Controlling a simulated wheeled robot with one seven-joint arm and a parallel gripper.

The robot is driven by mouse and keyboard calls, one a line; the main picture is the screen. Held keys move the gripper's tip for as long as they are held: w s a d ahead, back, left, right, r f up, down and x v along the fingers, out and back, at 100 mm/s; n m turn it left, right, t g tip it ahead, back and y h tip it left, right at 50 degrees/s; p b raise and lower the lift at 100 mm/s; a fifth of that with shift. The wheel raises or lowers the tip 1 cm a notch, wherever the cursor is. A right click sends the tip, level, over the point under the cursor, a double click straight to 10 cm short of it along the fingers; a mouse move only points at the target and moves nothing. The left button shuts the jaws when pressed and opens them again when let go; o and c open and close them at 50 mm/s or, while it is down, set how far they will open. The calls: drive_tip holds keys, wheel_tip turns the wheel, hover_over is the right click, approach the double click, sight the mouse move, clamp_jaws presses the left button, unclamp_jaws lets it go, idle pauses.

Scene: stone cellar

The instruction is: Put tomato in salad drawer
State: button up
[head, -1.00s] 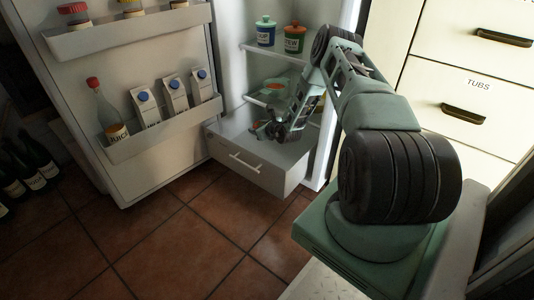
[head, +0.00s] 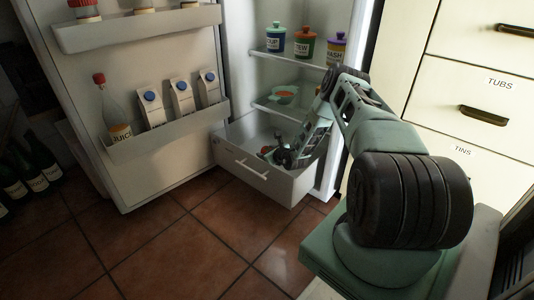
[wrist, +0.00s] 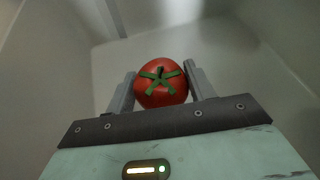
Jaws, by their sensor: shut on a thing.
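The tomato (wrist: 160,84) is red with a green star-shaped stem, held between the two fingers of my gripper (wrist: 161,88) in the wrist view. Pale drawer walls and floor surround it there. In the head view my gripper (head: 268,153) is low at the salad drawer (head: 283,188), which is pulled out at the bottom of the fridge. The gripper is inside the drawer, near its front wall. A small red patch of the tomato shows beside the fingers. I cannot tell whether the tomato touches the drawer floor.
The fridge door (head: 150,60) stands open at left, with a bottle (head: 117,118) and cartons in its rack. Above the drawer, a shelf holds a green bowl (head: 285,97); a higher one holds lidded jars (head: 304,45). A cabinet (head: 460,110) stands at right.

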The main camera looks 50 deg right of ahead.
drive_tip(key=shift+f, duration=0.4)
drive_tip(key=shift+f, duration=0.15)
drive_tip(key=o, duration=1)
drive_tip(key=shift+r, duration=0.35)
drive_tip(key=p+v, duration=0.6)
drive_tip(key=v, duration=0.6)
drive_tip(key=shift+r, duration=0.25)
